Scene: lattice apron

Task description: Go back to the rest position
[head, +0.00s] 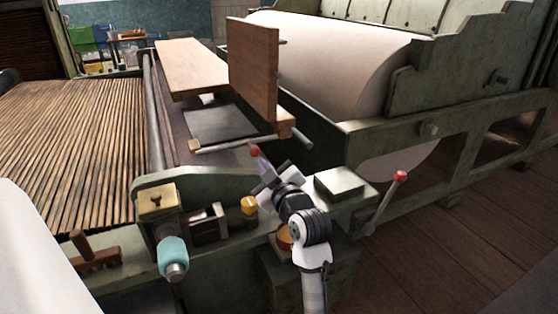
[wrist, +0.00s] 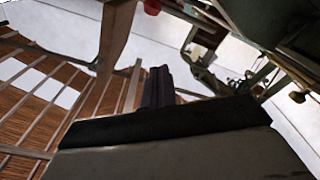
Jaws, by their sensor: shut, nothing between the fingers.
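My gripper (head: 262,168) is in the middle of the head view, above the green machine's front rail, at the end of my arm, which reaches up from the bottom. Its fingers show as a dark, closed pair in the wrist view (wrist: 157,88), with nothing between them. A red knob (head: 254,151) appears right beside the fingertips in the head view; I cannot tell whether they touch it. No rest position is marked in either view.
A yellow knob (head: 249,205) and a teal-handled part (head: 173,252) are to the left. Open wooden floor (head: 420,240) lies right.

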